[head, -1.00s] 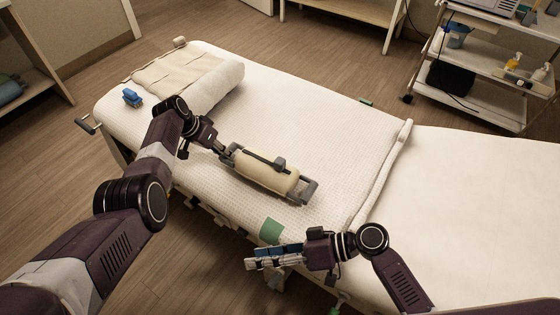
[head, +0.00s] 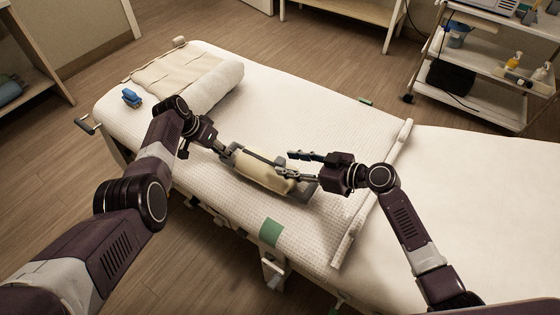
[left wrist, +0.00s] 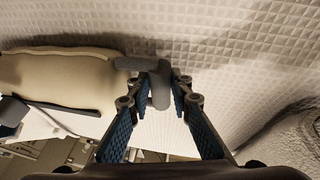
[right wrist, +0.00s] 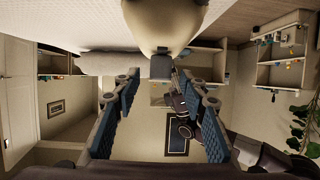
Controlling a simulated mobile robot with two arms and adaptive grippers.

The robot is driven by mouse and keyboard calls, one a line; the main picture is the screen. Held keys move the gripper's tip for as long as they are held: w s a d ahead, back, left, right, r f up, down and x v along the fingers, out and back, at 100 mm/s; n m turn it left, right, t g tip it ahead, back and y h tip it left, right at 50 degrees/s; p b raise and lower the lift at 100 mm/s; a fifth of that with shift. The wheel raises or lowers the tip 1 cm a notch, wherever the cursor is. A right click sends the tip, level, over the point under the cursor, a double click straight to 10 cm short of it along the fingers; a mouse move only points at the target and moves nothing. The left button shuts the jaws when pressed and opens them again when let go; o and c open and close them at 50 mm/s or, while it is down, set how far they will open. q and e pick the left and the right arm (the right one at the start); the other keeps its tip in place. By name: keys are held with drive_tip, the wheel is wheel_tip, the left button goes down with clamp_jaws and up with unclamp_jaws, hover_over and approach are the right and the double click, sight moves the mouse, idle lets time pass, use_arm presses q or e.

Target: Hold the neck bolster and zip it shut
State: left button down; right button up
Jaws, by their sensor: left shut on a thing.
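The cream neck bolster (head: 262,174) is at the near side of the bed, with a dark zip strip along it and grey handles at its ends. My left gripper (head: 224,152) is shut on the grey handle at its left end; the left wrist view shows the fingers closed around this handle (left wrist: 158,85). My right gripper (head: 292,166) is open at the bolster's right part, its fingers spread. In the right wrist view, the bolster (right wrist: 165,22) and a grey tab (right wrist: 160,68) lie beyond the open fingers; I cannot tell whether the tab is touched. The zip slider is not clear in the head view.
The white bed (head: 320,115) lies beneath both arms. A rolled towel (head: 215,88) and a small blue object (head: 131,97) are at its far left. A white rolled edge (head: 372,190) crosses the bed at right. A trolley (head: 480,90) stands at back right.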

sight(285, 163)
drive_tip(key=shift+x, duration=2)
drive_tip(key=shift+c, duration=0.6)
clamp_jaws()
